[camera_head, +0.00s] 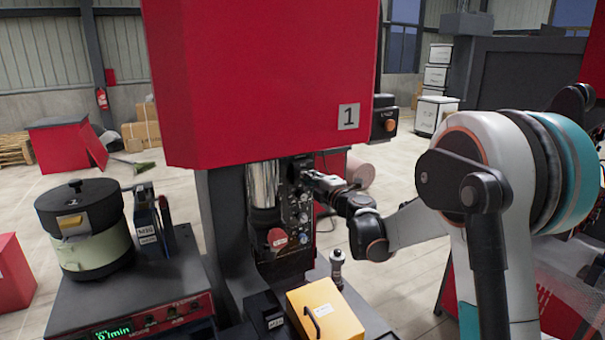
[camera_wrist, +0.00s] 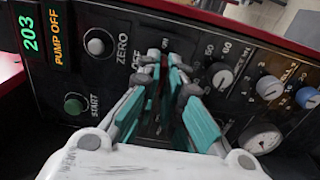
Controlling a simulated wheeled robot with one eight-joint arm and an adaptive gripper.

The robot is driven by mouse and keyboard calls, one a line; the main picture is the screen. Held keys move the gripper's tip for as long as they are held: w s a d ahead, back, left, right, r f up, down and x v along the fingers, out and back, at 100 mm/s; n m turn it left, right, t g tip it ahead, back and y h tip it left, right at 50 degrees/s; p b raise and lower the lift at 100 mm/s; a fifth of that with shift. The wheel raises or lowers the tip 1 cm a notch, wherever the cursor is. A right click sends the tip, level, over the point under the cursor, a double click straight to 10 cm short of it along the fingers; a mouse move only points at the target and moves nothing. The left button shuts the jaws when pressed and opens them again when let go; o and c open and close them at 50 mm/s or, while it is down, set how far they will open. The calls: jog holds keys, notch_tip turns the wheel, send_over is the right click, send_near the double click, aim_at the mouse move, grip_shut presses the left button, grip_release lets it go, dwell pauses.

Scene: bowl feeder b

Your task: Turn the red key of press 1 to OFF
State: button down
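Press 1 (camera_head: 265,80) is the large red machine with the "1" plate. Its control panel (camera_head: 297,205) faces right in the head view. My gripper (camera_head: 308,176) reaches the upper part of this panel from the right. In the wrist view, the fingertips of my gripper (camera_wrist: 168,68) are at the panel, close together with a narrow gap, between the OFF and ON labels. I cannot make out the red key; the fingers cover the spot by these labels. Whether they grip anything is unclear.
In the head view a yellow box (camera_head: 325,312) and a bowl feeder (camera_head: 85,225) stand in front of and left of the press.

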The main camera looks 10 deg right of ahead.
jog(key=n+b, duration=0.1)
jog(key=n, duration=0.4)
dwell(0.3)
jog(key=n, duration=0.5)
jog(key=shift+b, duration=0.35)
